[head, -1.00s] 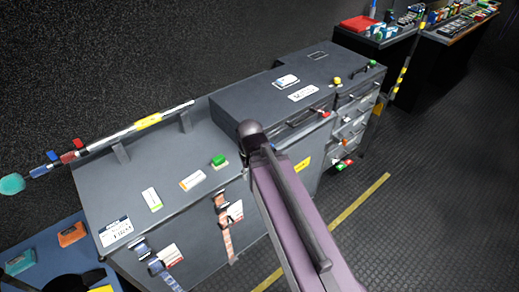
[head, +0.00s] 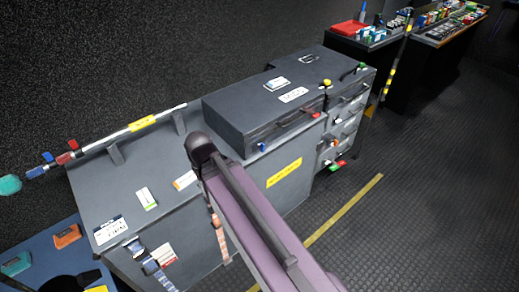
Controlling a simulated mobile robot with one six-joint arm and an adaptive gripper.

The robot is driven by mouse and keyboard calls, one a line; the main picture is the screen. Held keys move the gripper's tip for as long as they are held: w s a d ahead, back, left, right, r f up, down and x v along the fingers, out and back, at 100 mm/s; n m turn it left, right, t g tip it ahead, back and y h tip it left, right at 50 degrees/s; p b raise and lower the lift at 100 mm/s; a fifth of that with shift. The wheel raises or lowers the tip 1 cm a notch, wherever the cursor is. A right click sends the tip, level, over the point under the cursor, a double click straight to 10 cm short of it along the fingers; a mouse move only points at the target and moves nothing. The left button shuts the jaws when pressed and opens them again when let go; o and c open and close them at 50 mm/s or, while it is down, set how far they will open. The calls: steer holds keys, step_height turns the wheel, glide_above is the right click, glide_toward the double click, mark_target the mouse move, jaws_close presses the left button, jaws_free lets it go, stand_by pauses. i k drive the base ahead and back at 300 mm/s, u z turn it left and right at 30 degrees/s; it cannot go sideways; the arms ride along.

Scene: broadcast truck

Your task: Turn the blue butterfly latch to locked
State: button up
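A dark grey case (head: 235,108) lies on the grey cabinet top. On its front face, near the left end, is a small blue latch (head: 262,147). A red latch (head: 316,115) is near the right end of the same face. The blue latch is too small for me to tell which way its wings are turned. My purple arm link (head: 250,215) rises from the bottom and ends in a dark rounded joint left of the blue latch, apart from it in the picture. My gripper does not show.
A striped-label pole (head: 140,124) with red and blue clamps lies along the cabinet's back. Straps (head: 150,262) hang at its front left. A drawer unit (head: 345,115) stands to the right. The ribbed floor (head: 410,210) in front is clear.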

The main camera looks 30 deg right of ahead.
mark_target(261, 145)
steer(key=u, duration=0.1)
steer(key=k, duration=1.35)
steer(key=z, duration=1)
steer(key=i, duration=1)
steer(key=u, duration=0.05)
